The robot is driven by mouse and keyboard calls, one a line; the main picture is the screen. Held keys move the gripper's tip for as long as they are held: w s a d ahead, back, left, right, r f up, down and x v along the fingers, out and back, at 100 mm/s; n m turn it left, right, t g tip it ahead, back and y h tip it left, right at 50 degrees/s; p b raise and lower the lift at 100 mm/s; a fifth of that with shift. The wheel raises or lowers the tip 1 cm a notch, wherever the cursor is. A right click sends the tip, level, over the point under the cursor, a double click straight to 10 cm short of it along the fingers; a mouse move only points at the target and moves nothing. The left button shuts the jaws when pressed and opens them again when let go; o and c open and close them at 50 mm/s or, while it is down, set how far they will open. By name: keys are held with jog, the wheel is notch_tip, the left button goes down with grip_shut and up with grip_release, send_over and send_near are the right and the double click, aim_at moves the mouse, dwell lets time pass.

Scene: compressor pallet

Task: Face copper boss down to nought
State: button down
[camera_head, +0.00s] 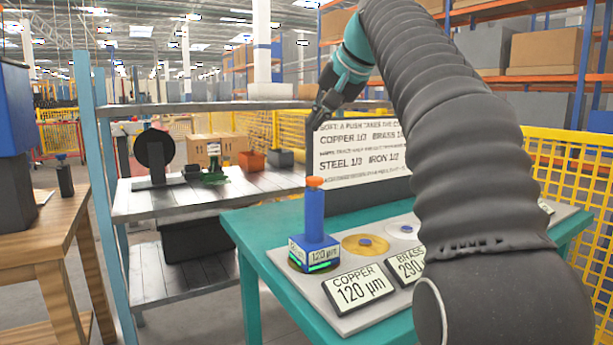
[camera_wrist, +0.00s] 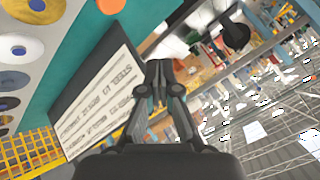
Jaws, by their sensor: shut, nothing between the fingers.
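A blue tool (camera_head: 315,222) with an orange top stands upright at the left end of a pale plate (camera_head: 352,325). Its base reads 120 µm above a green strip. The card marked COPPER 120 µm (camera_head: 359,288) is in front of it. The copper boss itself is hidden, apparently under the tool. My gripper (camera_head: 318,120) is above the orange top, clear of it, and looks shut and empty. In the wrist view my gripper (camera_wrist: 157,78) has its fingers together, and the orange top (camera_wrist: 110,5) shows at the upper edge.
A brass-coloured disc (camera_head: 352,245) and a grey disc (camera_head: 402,231) lie right of the tool. The BRASS card (camera_head: 411,267) is partly hidden by my arm. A text board (camera_head: 362,150) stands behind. A grey bench (camera_head: 165,198) is at left, and a teal post (camera_head: 95,180) beside it.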

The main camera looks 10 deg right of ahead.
aim_at(317, 179)
jog(key=shift+w+r, duration=0.35)
jog(key=shift+w, duration=0.05)
jog(key=shift+f, duration=0.2)
jog(key=shift+f+b, duration=2.1)
jog(key=shift+f, duration=2.15)
jog(key=shift+f, duration=0.1)
jog(key=shift+f, duration=0.3)
jog(key=shift+f+b, duration=0.7)
jog(key=shift+f, duration=0.05)
jog(key=shift+r, duration=0.15)
jog(key=shift+r+p, duration=1)
jog(key=shift+p, duration=0.25)
